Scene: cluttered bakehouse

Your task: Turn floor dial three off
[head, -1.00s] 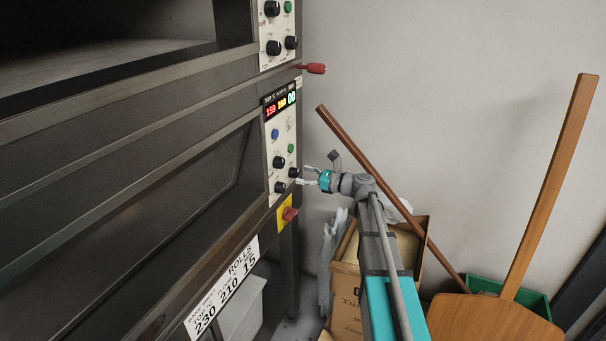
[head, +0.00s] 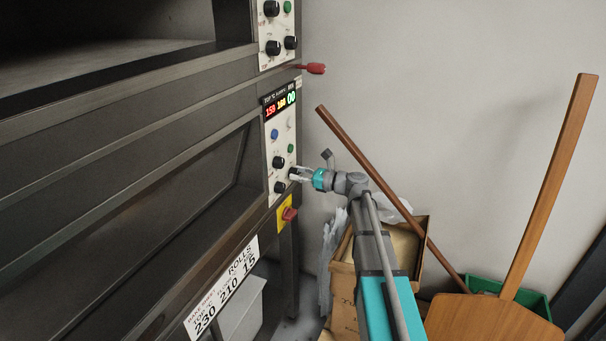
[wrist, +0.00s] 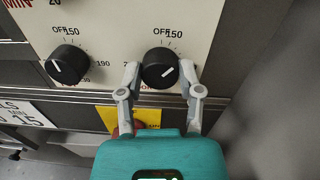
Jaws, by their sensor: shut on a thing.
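My gripper (wrist: 160,78) has its two grey fingers on either side of a black dial (wrist: 158,62) on the oven's cream control panel, and is shut on it. The dial's white mark slants up to the right; OFF and 150 are printed above it. The fingers hide part of the lettering around the dial. In the head view my gripper (head: 296,174) is at the lower right dial of the panel, beneath the lit display (head: 280,104).
A red knob on a yellow plate (head: 286,208) is just below the panel. A red-tipped handle (head: 315,69) sticks out above. A leaning wooden pole (head: 345,140), a cardboard box (head: 345,290) and a wooden peel (head: 545,200) stand to the right.

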